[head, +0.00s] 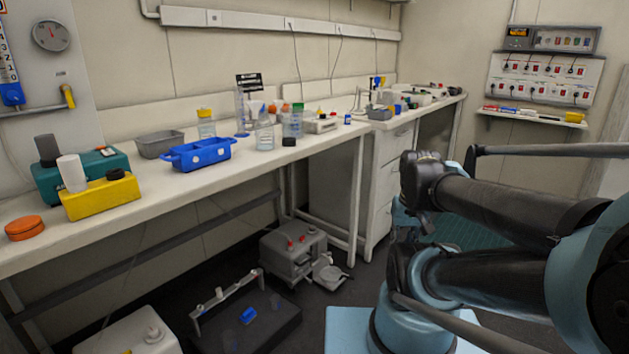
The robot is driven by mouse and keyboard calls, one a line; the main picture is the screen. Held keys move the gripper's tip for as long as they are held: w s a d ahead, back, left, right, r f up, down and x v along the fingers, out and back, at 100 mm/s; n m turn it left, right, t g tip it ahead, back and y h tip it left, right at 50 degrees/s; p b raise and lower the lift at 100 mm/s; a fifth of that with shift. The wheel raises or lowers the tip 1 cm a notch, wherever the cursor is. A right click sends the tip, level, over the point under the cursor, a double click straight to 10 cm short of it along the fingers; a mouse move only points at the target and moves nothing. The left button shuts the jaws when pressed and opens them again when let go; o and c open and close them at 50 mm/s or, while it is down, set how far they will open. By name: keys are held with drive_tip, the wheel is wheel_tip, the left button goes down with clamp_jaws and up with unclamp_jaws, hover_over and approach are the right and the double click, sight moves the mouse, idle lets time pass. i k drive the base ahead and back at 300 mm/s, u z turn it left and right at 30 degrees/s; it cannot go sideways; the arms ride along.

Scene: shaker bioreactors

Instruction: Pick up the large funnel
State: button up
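I cannot make out a large funnel for certain in the head view. A small pale-blue pointed shape (262,111) shows at the top of a clear bottle (265,135) on the bench; it is too small to tell whether it is a funnel. A grey dish-like shape (333,274) lies low near the floor, also unclear. My folded black and light-blue arm fills the right side of the view, well away from the bench items. My gripper's fingers do not show.
The long white bench (205,185) carries a blue rack (197,154), a grey tray (160,145), a yellow block (101,197) and an orange lid (25,228). Grey equipment (292,254) stands on the floor under it. The bench front is mostly clear.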

sight(256, 106)
drive_tip(key=u, duration=0.05)
drive_tip(key=i, duration=1.15)
drive_tip(key=u, duration=0.1)
